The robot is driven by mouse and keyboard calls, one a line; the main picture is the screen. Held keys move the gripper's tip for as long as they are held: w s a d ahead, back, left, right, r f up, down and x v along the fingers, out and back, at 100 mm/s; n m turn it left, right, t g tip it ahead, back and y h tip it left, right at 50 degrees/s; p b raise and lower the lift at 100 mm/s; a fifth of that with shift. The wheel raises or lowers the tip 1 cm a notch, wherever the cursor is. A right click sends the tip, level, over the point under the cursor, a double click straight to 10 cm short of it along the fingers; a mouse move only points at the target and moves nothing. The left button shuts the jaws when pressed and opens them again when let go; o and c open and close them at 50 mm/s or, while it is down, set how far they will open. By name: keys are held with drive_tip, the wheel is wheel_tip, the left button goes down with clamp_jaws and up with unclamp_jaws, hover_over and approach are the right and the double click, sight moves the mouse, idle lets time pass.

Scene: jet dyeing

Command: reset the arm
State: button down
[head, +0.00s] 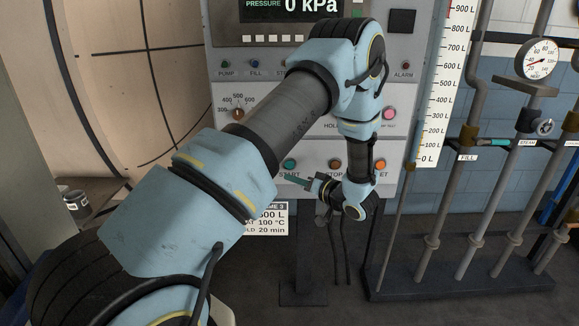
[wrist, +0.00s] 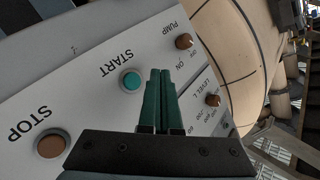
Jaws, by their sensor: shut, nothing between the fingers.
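My arm reaches across the head view toward a grey control panel (head: 398,98). My gripper (head: 284,176) is at the panel's lower left, close to the green START button (head: 290,164). In the wrist view my gripper (wrist: 160,72) shows its two teal fingers together, with nothing between them. The START button also shows in the wrist view (wrist: 130,81), just left of the fingertips. Whether the fingertips touch the panel, I cannot tell.
The panel carries a STOP button (wrist: 50,146), a PUMP knob (wrist: 184,41) and a LEVEL knob (wrist: 212,100). Pipes, a pressure gauge (head: 537,59) and a level scale (head: 447,75) stand to the right. A large pale round vessel (head: 120,70) is at the left.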

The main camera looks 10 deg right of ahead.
drive_tip(key=w+a+r+g+h, duration=0.35)
drive_tip(key=a+r+h, duration=0.3)
drive_tip(key=h, duration=0.35)
drive_tip(key=s+a+r+g, duration=0.1)
drive_tip(key=s+a+g, duration=0.3)
drive_tip(key=s+a, duration=0.3)
drive_tip(key=s+a+r+g, duration=0.2)
drive_tip(key=s+a, duration=0.6)
drive_tip(key=s, duration=0.8)
drive_tip(key=shift+s+r+m+g, duration=0.25)
drive_tip(key=shift+m+g, duration=0.15)
drive_tip(key=shift+g, duration=0.75)
